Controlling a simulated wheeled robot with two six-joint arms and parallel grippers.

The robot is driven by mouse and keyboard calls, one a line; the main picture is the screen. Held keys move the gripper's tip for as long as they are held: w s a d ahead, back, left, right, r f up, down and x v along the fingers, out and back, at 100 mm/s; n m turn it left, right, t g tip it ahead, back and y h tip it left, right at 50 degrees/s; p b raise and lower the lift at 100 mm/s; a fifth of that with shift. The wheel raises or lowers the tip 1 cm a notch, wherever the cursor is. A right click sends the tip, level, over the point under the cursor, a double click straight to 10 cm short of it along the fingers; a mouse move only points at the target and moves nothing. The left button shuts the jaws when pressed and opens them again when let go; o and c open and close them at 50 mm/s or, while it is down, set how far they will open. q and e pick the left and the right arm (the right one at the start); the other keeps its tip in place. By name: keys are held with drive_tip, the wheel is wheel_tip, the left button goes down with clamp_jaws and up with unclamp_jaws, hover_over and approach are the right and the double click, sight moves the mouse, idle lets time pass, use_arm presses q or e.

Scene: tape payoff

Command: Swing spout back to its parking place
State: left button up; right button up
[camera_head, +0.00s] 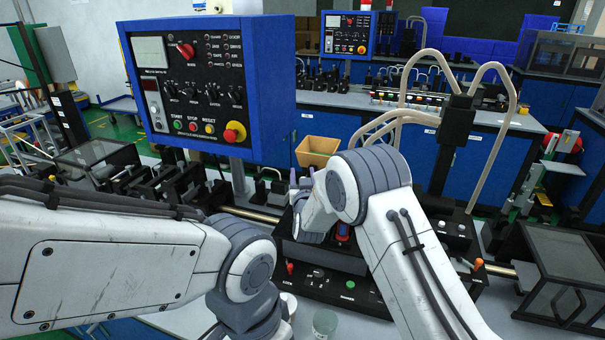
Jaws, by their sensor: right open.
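I cannot pick out the spout with certainty; my right arm covers much of the middle of the black machine (325,291) where it works. My right gripper (302,180) is at the far end of that arm, over the machine's left part, with its fingers pointing away from me. It is open, and I see nothing between the fingers. A small red and blue part (342,232) shows beside the right wrist. My left arm comes in from the left and bends down at the front; its gripper is out of view.
A blue control box (205,85) hangs at the upper left, close behind the arms. Pale hoses (497,85) loop around a black post (455,130) on the right. A tan bin (318,150) stands behind. A clear-sided box (565,270) is at the right edge.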

clamp_jaws()
idle(1.4)
